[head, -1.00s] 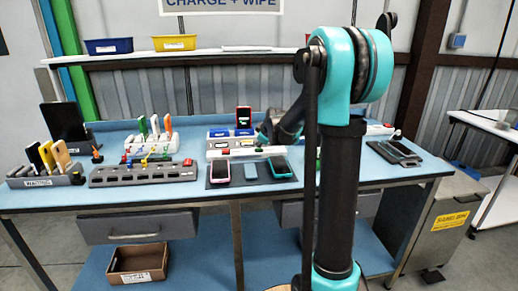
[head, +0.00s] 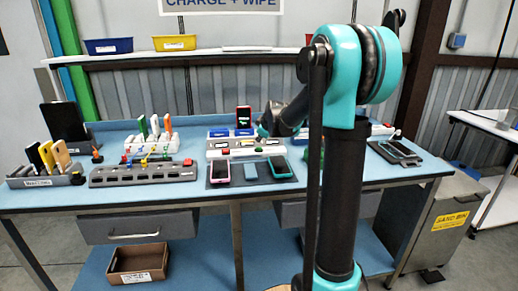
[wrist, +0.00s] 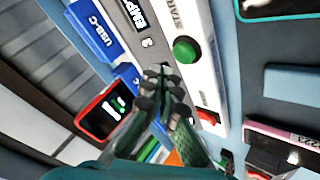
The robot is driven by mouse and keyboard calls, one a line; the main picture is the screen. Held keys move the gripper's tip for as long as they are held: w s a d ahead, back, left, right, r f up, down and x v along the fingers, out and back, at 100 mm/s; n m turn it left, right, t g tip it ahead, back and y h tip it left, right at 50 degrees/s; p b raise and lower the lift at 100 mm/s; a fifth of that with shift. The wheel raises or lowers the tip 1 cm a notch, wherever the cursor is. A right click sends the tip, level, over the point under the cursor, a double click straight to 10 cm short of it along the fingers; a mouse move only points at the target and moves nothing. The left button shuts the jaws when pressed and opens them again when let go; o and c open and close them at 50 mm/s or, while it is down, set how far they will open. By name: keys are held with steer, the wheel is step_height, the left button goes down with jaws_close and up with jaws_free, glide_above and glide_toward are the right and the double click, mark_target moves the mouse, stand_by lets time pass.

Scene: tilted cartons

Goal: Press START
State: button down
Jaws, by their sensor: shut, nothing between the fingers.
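A white control strip (wrist: 199,85) carries a round green button (wrist: 186,50) beside the printed word START (wrist: 176,14) in the wrist view. A red button (wrist: 207,117) sits further along the same strip. In the head view the strip (head: 244,152) lies on the bench behind the phones, and my arm hides part of that area. My gripper (wrist: 164,76) is shut and empty. In the wrist view its fingertips appear just beside the green button, with a small gap in the picture. In the head view my gripper (head: 265,129) is over the bench by the charging station.
A red phone (head: 243,117) stands upright in the station behind the strip. A pink phone (head: 220,172) and a teal phone (head: 281,167) lie in front on a dark mat. A grey socket rack (head: 142,174) is at left.

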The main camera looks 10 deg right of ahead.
mark_target(260, 148)
steer(key=shift+r, duration=2.05)
